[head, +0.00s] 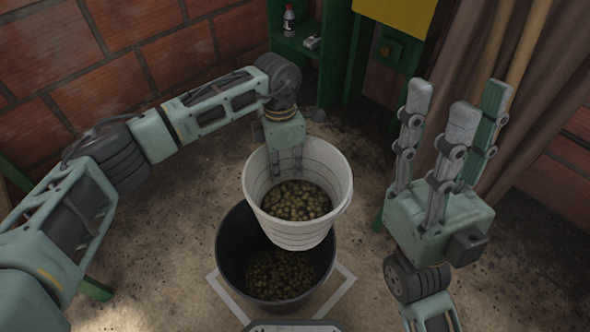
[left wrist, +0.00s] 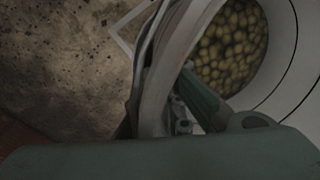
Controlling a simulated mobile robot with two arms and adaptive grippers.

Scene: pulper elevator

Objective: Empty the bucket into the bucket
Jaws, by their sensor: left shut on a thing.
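A white bucket (head: 327,172) with greenish-brown round fruit (head: 296,201) inside is held above a black bucket (head: 229,254) in the head view. The white bucket is tilted only slightly. The black bucket stands on the floor and also has fruit (head: 278,273) in it. My left gripper (head: 289,165) is shut on the white bucket's far rim. The left wrist view shows the white bucket's inner wall (left wrist: 296,78) and its fruit (left wrist: 232,45) close to the fingers. My right gripper (head: 447,125) is raised to the right, fingers spread, empty and apart from both buckets.
A pale square outline (head: 342,285) surrounds the black bucket on the dirt floor. A green shelf (head: 318,55) with a small bottle (head: 289,20) stands at the back. A brick wall (head: 130,50) is behind, a brown curtain (head: 520,80) at the right. Floor left of the buckets is clear.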

